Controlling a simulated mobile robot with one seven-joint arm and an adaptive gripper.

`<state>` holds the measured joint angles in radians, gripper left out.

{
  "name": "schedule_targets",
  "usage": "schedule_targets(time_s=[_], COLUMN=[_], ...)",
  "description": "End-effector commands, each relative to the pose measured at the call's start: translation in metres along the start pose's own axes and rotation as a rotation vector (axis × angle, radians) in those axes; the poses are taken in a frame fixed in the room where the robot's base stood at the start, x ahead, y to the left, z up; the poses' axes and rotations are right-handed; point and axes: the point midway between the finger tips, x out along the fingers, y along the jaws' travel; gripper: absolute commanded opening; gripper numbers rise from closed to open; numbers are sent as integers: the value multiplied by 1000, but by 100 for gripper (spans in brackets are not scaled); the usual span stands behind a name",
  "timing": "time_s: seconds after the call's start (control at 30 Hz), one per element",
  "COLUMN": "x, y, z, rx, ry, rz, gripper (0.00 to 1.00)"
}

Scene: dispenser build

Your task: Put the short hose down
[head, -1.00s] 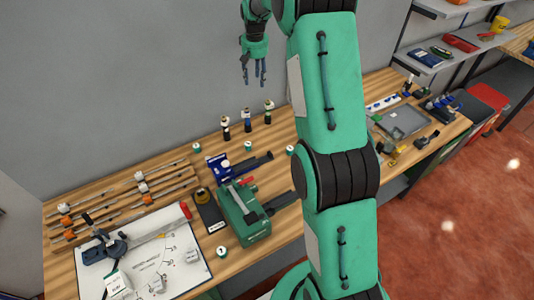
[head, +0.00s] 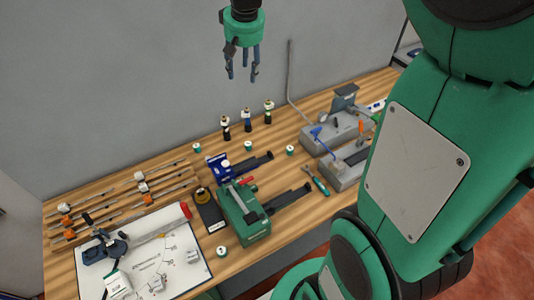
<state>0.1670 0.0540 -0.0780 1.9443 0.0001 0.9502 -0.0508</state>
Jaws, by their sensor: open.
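My gripper (head: 242,72) hangs in the air in front of the grey wall, above the back of the bench, fingers pointing down. Its fingers are apart and I see nothing between them. I cannot make out for certain which thing is the short hose. Thin rods or tubes with orange and white fittings (head: 142,187) lie on the wooden racks at the left of the bench, too small to tell apart. A thin grey bent tube (head: 290,75) rises from the grey fixture (head: 340,135) at the right, apart from my gripper.
A green machine (head: 243,215) and a blue vise (head: 220,166) stand mid-bench. Several small bottles (head: 247,120) stand behind them. A white drawing sheet (head: 190,272) lies at the front left. My arm hides the right of the bench. Bare wood (head: 300,225) shows near the front edge.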

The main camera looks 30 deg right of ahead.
Motion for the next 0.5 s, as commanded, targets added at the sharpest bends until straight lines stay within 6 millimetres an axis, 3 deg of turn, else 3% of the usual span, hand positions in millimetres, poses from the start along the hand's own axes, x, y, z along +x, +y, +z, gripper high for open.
schedule_targets(time_s=[0.2, 0.5], x=[-36, -68], y=[-19, -39], z=[51, 124], rx=[-20, -44], ry=[40, 90], rz=[-7, -17], gripper=[47, 47])
